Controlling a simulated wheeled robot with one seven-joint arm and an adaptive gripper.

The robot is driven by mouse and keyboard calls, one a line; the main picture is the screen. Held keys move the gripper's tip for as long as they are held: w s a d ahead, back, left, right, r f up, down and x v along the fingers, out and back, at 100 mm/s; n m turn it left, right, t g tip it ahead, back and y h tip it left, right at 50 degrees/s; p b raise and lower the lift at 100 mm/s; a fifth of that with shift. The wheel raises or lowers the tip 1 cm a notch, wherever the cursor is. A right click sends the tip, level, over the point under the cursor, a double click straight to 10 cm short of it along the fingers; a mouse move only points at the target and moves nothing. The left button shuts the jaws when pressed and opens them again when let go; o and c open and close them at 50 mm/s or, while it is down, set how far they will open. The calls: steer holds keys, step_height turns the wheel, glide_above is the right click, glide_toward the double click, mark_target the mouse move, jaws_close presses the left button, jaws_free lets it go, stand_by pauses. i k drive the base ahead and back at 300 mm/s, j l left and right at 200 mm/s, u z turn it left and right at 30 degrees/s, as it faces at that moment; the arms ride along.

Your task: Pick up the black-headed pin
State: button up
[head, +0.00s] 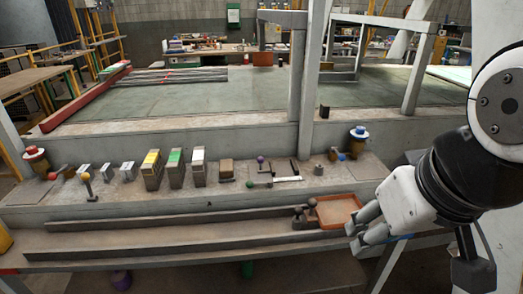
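I cannot single out the black-headed pin for sure. One small dark knob (333,154) shows near the right end of the stone ledge, beside a small red ball. Another dark knob (298,211) sits on a small block at the left of the orange tray (345,196). My gripper (354,238) is at the right, in front of the ledge and by the tray's right side. Its two fingers point left and look apart, with nothing seen between them.
The ledge (225,195) carries blocks with yellow, green and white tops (174,156), a yellow-headed pin (87,179), a purple ball (260,160) and a green ball (250,184). A red-topped post (35,160) and a blue-topped post (358,140) stand at the ends.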

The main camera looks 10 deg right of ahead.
mark_target(299, 210)
steer(key=k, duration=0.1)
steer(key=i, duration=0.15)
steer(key=i+j, duration=0.4)
steer(key=j, duration=0.2)
steer(key=i+j, duration=0.15)
steer(key=j, duration=0.2)
steer(key=i+z, duration=0.05)
